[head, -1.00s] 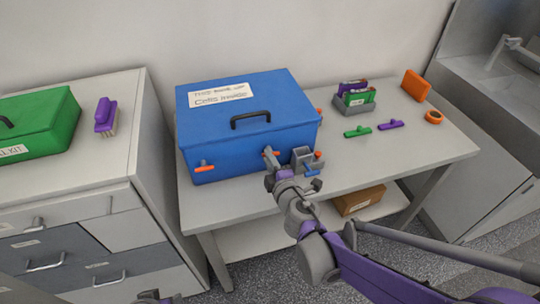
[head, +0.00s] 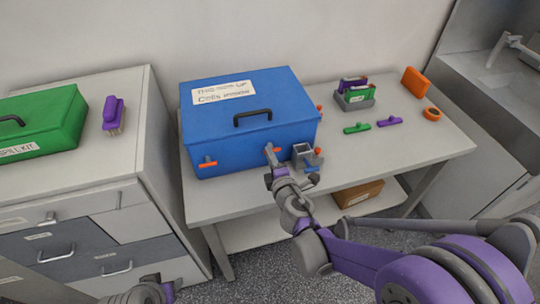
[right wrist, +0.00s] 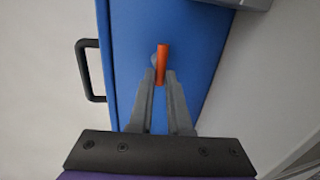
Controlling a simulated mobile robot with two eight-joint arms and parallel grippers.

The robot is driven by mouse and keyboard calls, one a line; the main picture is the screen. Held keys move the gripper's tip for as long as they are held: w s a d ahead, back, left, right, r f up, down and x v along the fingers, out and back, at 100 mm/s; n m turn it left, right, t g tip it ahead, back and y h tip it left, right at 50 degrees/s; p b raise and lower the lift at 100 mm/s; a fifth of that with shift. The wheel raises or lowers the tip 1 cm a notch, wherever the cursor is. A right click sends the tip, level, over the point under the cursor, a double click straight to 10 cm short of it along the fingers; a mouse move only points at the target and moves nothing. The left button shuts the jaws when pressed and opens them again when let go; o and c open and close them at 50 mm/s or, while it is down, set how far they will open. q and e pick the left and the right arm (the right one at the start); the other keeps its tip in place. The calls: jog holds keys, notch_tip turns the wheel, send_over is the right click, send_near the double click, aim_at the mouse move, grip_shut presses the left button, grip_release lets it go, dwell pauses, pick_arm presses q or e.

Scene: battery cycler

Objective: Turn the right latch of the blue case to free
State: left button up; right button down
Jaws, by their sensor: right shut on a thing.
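The blue case (head: 225,150) stands shut on the grey table, with a black handle (head: 253,118) on its lid. Its left latch (head: 208,164) is an orange bar lying level on the front. Its right latch (head: 277,150) is partly hidden by my right gripper (head: 269,150). In the right wrist view the orange right latch (right wrist: 162,64) lies between the fingertips of my right gripper (right wrist: 162,80), which is shut on it. The latch bar runs lengthwise along the fingers there. Only a part of my left arm shows at the lower left; its fingers do not show.
A grey holder (head: 303,156) with orange and blue parts stands close right of the gripper. A green case (head: 45,120) and a purple brush (head: 113,113) are on the left cabinet. Green (head: 357,128) and purple (head: 389,121) bars lie at the right. A brown box (head: 357,193) is on the lower shelf.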

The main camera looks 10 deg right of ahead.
jog(key=shift+d, duration=0.15)
jog(key=c, duration=0.9)
grip_release()
jog(key=shift+w, duration=0.1)
jog(key=shift+o, duration=0.2)
jog(key=s+r+p, duration=0.1)
jog(key=s+r, duration=0.1)
jog(key=s, duration=0.8)
jog(key=shift+s+d, duration=0.15)
jog(key=shift+s, duration=0.15)
jog(key=s+d+m+g+h+p, duration=0.5)
jog(key=d+m, duration=0.3)
jog(key=m, duration=0.4)
jog(key=s+a+m+g+y, duration=0.4)
jog(key=s+m+g, duration=0.1)
jog(key=s, duration=0.5)
jog(key=shift+s+a+m, duration=0.15)
jog(key=shift+a+m, duration=0.2)
jog(key=shift+m, duration=0.45)
